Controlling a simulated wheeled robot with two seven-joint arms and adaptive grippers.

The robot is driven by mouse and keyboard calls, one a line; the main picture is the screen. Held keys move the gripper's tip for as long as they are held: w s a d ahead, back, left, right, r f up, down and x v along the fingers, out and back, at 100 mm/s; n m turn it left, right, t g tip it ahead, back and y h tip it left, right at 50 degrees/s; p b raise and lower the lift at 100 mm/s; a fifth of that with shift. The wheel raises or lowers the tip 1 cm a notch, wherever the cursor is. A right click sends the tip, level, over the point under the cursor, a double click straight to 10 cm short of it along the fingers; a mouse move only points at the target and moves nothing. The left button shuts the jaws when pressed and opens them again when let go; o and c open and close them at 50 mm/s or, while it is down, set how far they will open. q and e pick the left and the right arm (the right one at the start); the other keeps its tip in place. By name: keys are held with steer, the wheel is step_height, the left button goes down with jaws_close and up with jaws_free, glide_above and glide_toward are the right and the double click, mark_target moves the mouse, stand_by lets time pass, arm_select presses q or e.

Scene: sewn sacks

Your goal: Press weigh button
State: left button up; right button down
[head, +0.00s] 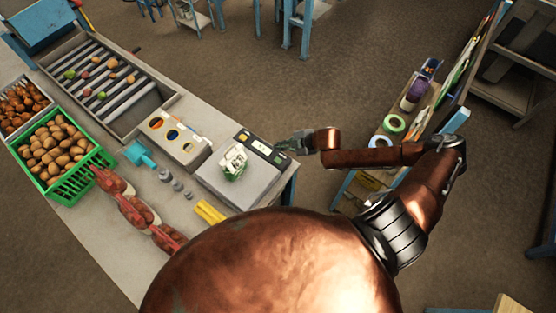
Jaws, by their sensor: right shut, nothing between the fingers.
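A weighing scale with a grey platform (258,189) stands at the right end of the counter. Its dark control panel (262,146) runs along the back edge, with a small display and light markings; I cannot make out which marking is the weigh button. A white and green pack (234,161) sits on the platform. My right gripper (283,145) is shut and empty, its tips beside or just over the panel's right end. I cannot tell whether they touch it. My left gripper is not in view.
Left of the scale on the counter (207,121) are a box with coloured holes (172,137), metal weights (176,185), yellow strips (210,212), a teal scoop (139,154), filled sacks (137,211) and a green crate (76,183) of potatoes. A shelf with tape rolls (394,123) stands right.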

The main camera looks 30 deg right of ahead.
steer(key=shift+f, duration=0.15)
steer(key=b, duration=0.5)
glide_above(279, 161)
step_height(279, 161, down, 8)
steer(key=shift+r, duration=0.2)
steer(key=shift+d+f, duration=0.1)
steer(key=shift+f, duration=0.35)
steer(key=shift+f, duration=0.15)
stand_by(0.8)
steer(key=shift+f, duration=0.3)
steer(key=shift+f+b, duration=0.45)
steer(key=shift+f, duration=0.05)
stand_by(0.6)
steer(key=shift+r, duration=0.1)
steer(key=shift+r+p, duration=0.85)
steer(key=shift+p, duration=0.15)
